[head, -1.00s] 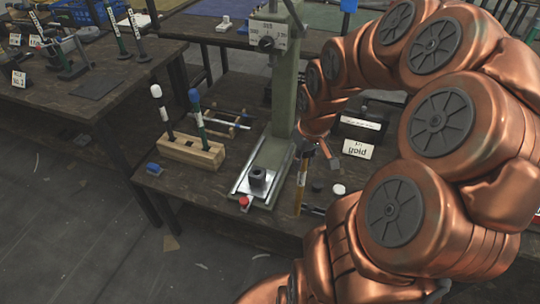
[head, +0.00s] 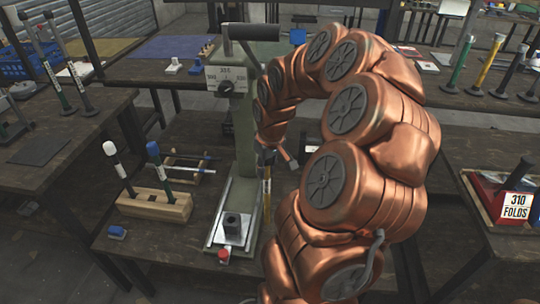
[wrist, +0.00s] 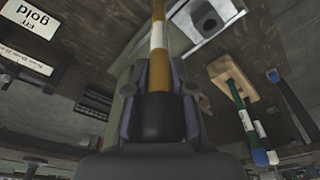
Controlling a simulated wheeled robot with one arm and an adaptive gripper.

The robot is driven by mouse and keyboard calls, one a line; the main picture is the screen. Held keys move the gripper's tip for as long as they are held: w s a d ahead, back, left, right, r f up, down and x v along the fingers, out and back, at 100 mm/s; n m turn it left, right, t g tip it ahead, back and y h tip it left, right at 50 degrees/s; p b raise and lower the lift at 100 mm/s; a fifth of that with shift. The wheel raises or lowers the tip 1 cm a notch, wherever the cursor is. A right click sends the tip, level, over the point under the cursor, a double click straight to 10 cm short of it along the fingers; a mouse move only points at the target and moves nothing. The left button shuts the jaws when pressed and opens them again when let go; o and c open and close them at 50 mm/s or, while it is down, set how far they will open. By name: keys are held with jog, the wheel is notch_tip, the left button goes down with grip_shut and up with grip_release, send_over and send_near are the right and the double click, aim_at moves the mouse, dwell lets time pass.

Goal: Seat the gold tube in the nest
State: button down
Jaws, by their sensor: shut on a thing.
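The gold tube (head: 267,192) has a white band and a black end. It hangs roughly upright from my gripper (head: 267,157), just right of the press column. In the wrist view my gripper (wrist: 160,95) is shut on the tube (wrist: 159,70) near its black end. The nest is a dark block with a round hole (head: 236,228) on the press's pale base plate, and it also shows in the wrist view (wrist: 207,18). The tube is beside the nest, to its right in the head view, and apart from it.
The green press column (head: 244,140) stands behind the nest, with a lever on top. A wooden block (head: 155,205) holding tools with white and blue ends stands left. A red button (head: 224,255) is at the plate's front.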

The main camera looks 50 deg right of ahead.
jog(key=w+d+f+p, duration=0.1)
jog(key=w+d+f, duration=0.2)
jog(key=w+d, duration=0.2)
jog(key=shift+w+d+f+p, duration=0.3)
jog(key=shift+d+p, duration=0.05)
jog(key=shift+d, duration=1.2)
jog(key=shift+f, duration=0.1)
jog(key=c, duration=1)
grip_release()
